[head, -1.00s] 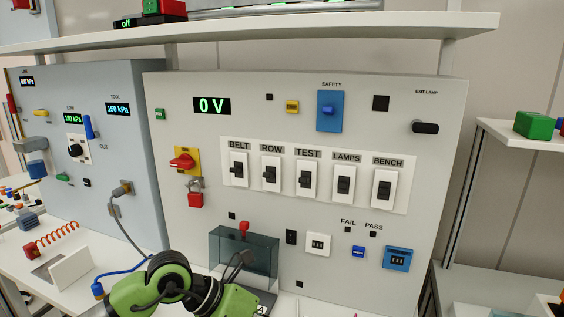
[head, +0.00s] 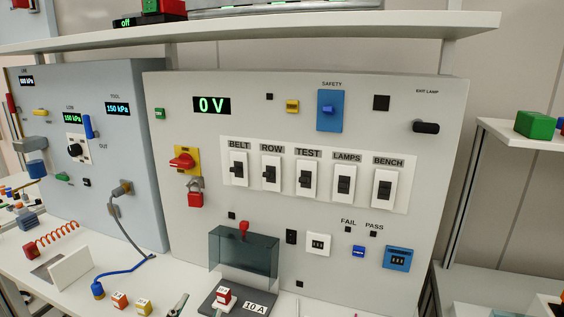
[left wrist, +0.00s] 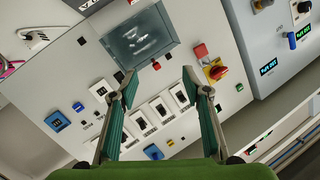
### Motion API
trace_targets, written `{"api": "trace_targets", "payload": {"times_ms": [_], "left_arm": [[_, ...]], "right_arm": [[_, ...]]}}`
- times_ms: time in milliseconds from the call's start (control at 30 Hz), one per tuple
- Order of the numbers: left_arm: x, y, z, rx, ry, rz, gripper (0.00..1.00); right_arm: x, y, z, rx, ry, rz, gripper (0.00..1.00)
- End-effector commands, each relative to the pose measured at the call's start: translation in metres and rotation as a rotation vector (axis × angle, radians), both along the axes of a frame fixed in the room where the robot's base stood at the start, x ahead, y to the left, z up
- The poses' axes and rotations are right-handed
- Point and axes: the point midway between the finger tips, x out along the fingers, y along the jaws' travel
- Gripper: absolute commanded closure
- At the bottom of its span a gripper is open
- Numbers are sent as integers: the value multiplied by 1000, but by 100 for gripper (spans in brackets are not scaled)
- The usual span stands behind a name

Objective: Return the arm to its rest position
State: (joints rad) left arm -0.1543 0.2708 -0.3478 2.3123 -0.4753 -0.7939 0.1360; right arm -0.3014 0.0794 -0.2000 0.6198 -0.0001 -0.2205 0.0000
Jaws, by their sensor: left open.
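My left gripper (left wrist: 158,84) shows in the left wrist view, its two teal fingers spread apart with nothing between them. In the head view only small parts that look like its fingertips show at the bottom edge; the rest of the arm is out of frame. The gripper faces the grey switch panel (head: 330,270), which appears rotated in the left wrist view. The fingers overlap part of the switch row there but look apart from the panel. My right gripper shows in neither view.
The panel has a row of rocker switches (head: 305,180), a red knob (head: 182,161) and a dark transparent cover (head: 243,254). A shelf (head: 350,29) overhangs the panel.

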Motion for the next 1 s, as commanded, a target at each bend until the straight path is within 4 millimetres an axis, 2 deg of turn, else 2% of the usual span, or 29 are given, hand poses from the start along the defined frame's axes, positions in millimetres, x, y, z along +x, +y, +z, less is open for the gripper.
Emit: {"api": "trace_targets", "payload": {"times_ms": [33, 100, 200, 300, 400, 600, 867, 1000], "left_arm": [[-18, 12, -35, -41, 125, 45, 56], [-47, 25, -78, -87, 293, 98, 56], [-94, 36, -130, -140, 515, 152, 56], [-140, 39, -166, -178, 698, 181, 56], [-183, 39, -190, -208, 854, 200, 56], [-264, 34, -219, -256, 1120, 211, 56], [-247, 31, -293, -245, 1142, 213, 56], [-246, 30, -345, -239, 1163, 214, 56]], "right_arm": [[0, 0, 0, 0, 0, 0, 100], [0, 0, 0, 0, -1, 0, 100], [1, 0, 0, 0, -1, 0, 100], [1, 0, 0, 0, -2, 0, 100], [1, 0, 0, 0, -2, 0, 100], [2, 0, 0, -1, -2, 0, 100], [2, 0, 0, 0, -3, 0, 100], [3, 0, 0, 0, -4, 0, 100]]}}
